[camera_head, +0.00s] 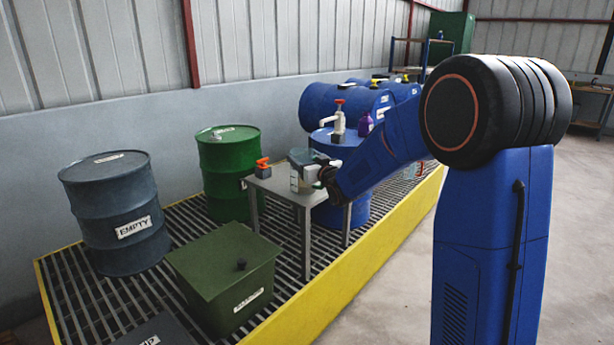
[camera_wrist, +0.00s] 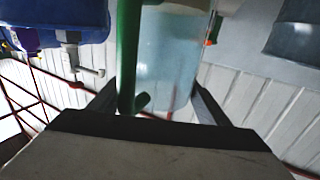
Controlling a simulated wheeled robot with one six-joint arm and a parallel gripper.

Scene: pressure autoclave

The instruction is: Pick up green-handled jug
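The green-handled jug, a clear pale-blue vessel, fills the upper middle of the wrist view (camera_wrist: 170,60), with its green upright handle (camera_wrist: 128,55) toward the left. In the head view the jug (camera_head: 297,180) is at the small grey table, partly hidden by my gripper. My gripper (camera_head: 318,176) is at the jug's right side. In the wrist view my gripper (camera_wrist: 155,105) has its two dark fingers apart, one near the handle and one near the jug's right edge. I cannot tell whether either finger touches the jug.
The small grey table (camera_head: 282,188) also holds an orange-topped item (camera_head: 262,168). Around it stand a green drum (camera_head: 228,180), a grey drum marked EMPTY (camera_head: 115,210), a green box (camera_head: 222,270) and blue drums (camera_head: 335,103). A yellow-edged grating (camera_head: 340,290) lies below.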

